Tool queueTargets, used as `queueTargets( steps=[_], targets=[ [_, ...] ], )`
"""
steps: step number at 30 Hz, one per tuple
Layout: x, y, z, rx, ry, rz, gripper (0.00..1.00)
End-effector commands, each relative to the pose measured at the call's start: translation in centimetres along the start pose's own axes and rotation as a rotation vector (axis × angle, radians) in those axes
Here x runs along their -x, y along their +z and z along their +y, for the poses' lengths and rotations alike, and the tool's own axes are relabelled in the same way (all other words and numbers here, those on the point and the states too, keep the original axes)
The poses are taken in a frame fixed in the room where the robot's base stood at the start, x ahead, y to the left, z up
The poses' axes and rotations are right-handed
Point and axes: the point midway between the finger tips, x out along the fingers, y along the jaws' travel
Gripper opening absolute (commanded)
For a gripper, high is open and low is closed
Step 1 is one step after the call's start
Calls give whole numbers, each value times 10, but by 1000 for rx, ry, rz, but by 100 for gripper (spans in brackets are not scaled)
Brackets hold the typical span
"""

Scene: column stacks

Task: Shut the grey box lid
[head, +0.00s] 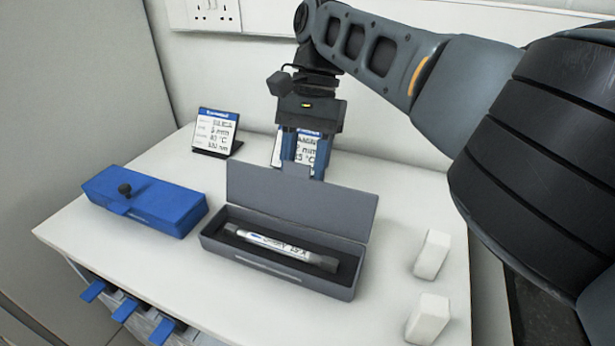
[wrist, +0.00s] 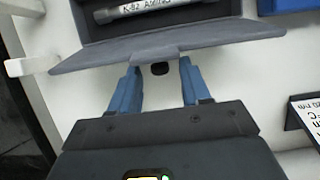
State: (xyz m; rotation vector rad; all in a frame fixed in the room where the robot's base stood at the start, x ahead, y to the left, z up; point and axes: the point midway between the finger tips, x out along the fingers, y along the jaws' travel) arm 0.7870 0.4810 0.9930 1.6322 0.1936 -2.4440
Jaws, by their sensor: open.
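The grey box (head: 280,264) stands on the white table with its lid (head: 301,197) raised at the back, leaning slightly backward. A silver column (head: 279,247) with dark ends and printed text lies inside the box; part of it shows in the wrist view (wrist: 142,9). My gripper (head: 303,172) is behind the lid, fingers pointing down, their tips partly hidden by the lid in the head view.
A closed blue box (head: 145,202) with a dark knob stands to the left. A label card (head: 214,132) stands at the back left, another (head: 279,152) behind my gripper. Two white blocks (head: 432,254) (head: 428,319) stand at the right. The front left table is clear.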

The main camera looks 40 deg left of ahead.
Motion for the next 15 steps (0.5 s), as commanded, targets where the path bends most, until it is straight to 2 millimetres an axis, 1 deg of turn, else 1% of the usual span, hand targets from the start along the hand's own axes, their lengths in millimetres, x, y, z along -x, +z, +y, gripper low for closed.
queueTargets(
  steps=[11,15],
  targets=[
    [-2,0,-1,0,0,0,47],
    [-2,0,-1,0,0,0,34]
  ],
)
